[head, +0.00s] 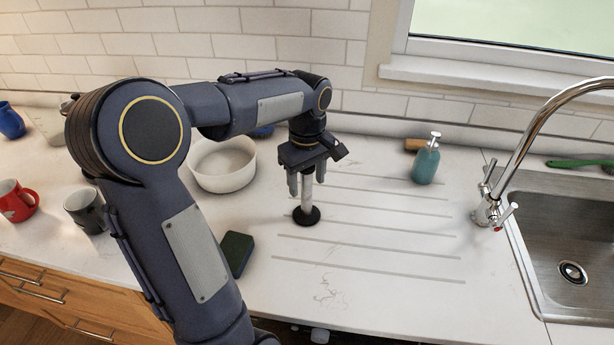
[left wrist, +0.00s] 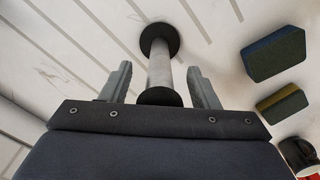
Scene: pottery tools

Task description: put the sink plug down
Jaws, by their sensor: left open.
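The sink plug is a pale grey stem with a black disc at its foot (head: 307,215). It stands upright on the white counter's grooved drainboard. In the left wrist view its stem (left wrist: 160,68) has a black disc at each end. My left gripper (head: 306,188) points down over it from above. In the left wrist view the gripper's fingers (left wrist: 160,84) are open, one on each side of the stem, with a gap on both sides. My right gripper is not in view.
A white bowl (head: 222,172) stands left of the plug and a dark green sponge (head: 237,251) lies in front-left. A teal soap bottle (head: 426,163), tap (head: 490,205) and steel sink (head: 570,235) are to the right. The grooved counter (head: 385,235) between is clear. Mugs stand far left.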

